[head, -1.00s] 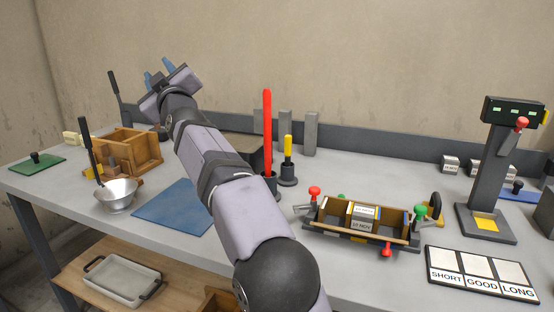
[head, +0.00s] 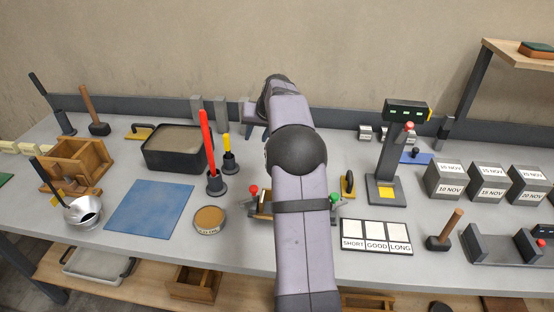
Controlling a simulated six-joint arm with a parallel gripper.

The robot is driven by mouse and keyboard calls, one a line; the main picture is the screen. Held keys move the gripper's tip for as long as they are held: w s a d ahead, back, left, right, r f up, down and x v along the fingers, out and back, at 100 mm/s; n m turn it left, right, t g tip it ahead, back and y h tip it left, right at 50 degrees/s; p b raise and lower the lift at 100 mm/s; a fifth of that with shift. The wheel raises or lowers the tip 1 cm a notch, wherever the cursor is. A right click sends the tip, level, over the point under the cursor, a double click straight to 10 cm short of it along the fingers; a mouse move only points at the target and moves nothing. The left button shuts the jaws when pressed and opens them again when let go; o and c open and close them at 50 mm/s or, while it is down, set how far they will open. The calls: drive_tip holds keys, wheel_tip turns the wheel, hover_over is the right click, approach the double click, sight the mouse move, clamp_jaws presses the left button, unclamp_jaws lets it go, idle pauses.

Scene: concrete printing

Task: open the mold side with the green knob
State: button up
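The mold (head: 264,206) stands on the bench at the middle, mostly hidden behind my arm in the head view. Its green knob (head: 335,197) shows just right of the arm, and a red knob (head: 253,190) shows just left of it. My gripper (head: 256,132) is at the far end of the arm, beyond the mold and near the back of the bench. It is largely hidden by my own wrist, with only a bit of bluish finger showing. I cannot tell whether it is open or shut. It is apart from the green knob.
A black-handled tool (head: 348,184) and a dark stand with display (head: 386,160) are right of the mold. The SHORT/GOOD/LONG board (head: 376,236) lies in front. Left are a round tin (head: 209,219), red-handled tool (head: 208,145) and blue mat (head: 150,208). Labelled blocks (head: 448,180) stand right.

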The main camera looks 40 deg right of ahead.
drive_tip(key=s+f+m+g+y+p, duration=0.25)
drive_tip(key=s+g+p, duration=0.35)
drive_tip(key=s, duration=0.7)
drive_tip(key=shift+n+t, duration=0.4)
drive_tip(key=shift+n, duration=0.05)
drive_tip(key=shift+w+a+f+p, duration=0.1)
drive_tip(key=shift+a+f+p, duration=0.15)
drive_tip(key=shift+f+p, duration=0.65)
drive_tip(key=shift+w+a+f+p, duration=0.15)
drive_tip(key=shift+a+f, duration=0.15)
drive_tip(key=shift+f, duration=1.25)
drive_tip(key=shift+a+f+p, duration=0.25)
drive_tip(key=shift+f+p, duration=0.3)
drive_tip(key=shift+f, duration=0.65)
drive_tip(key=shift+c, duration=0.3)
clamp_jaws()
